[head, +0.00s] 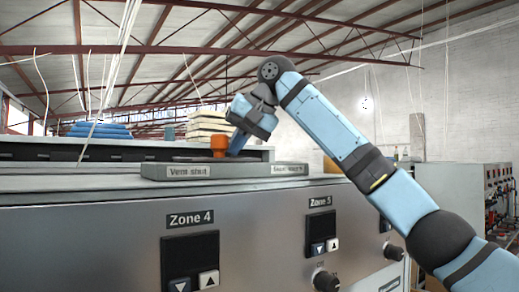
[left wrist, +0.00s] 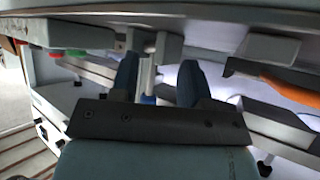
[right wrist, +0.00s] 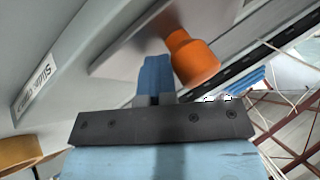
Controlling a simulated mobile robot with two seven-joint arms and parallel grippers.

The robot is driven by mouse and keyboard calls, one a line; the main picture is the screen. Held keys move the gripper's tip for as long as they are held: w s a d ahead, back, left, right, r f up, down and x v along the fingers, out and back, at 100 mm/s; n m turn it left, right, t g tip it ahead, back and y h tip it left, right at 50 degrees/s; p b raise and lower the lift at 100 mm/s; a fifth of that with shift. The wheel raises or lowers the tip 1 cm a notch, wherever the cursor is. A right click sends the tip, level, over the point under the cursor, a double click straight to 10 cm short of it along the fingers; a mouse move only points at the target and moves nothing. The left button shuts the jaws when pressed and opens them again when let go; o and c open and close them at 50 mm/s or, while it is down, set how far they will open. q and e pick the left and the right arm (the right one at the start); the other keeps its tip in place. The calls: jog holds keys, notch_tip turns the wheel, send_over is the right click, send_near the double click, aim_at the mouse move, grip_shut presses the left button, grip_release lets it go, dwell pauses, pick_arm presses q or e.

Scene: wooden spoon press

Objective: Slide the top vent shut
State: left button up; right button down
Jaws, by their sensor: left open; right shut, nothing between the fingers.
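The top vent's orange knob (head: 219,146) stands upright on a flat grey slide plate (head: 176,172) on top of the machine. The plate's left label reads "Vent shut" (head: 188,171); its right label (head: 290,169) is hard to read. The knob stands nearer the left label. My right gripper (head: 236,146) is shut and empty, pointing down just right of the knob. In the right wrist view the closed fingers (right wrist: 155,80) are close beside the orange knob (right wrist: 192,58); I cannot tell whether they touch. My left gripper (left wrist: 157,80) is open, away from the vent.
The machine's front panel carries Zone 4 (head: 190,218) and Zone 5 controls and black knobs (head: 326,281). Blue items (head: 98,130) and a pale stack (head: 208,124) stand behind. In the left wrist view, metal rods and an orange handle (left wrist: 292,90) are near my left fingers.

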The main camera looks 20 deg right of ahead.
aim_at(212, 138)
pick_arm(q)
jog(key=shift+s+r+p, duration=0.15)
jog(key=shift+s+r, duration=0.1)
jog(key=shift+s, duration=0.2)
jog(key=shift+s+r+p, duration=0.15)
jog(key=shift+s+r, duration=0.05)
jog(key=shift+s, duration=0.25)
pick_arm(e)
jog(key=s+a, duration=0.1)
jog(key=a, duration=0.1)
jog(key=s+a+r, duration=0.1)
jog(key=s+a, duration=0.1)
jog(key=shift+s+a, duration=0.25)
jog(key=shift+a, duration=0.05)
pick_arm(q)
jog(key=shift+s, duration=0.15)
pick_arm(e)
jog(key=shift+a, duration=0.25)
jog(key=shift+f, duration=0.1)
pick_arm(q)
jog(key=shift+d, duration=0.1)
pick_arm(e)
jog(key=shift+f, duration=0.1)
pick_arm(q)
jog(key=shift+w, duration=0.3)
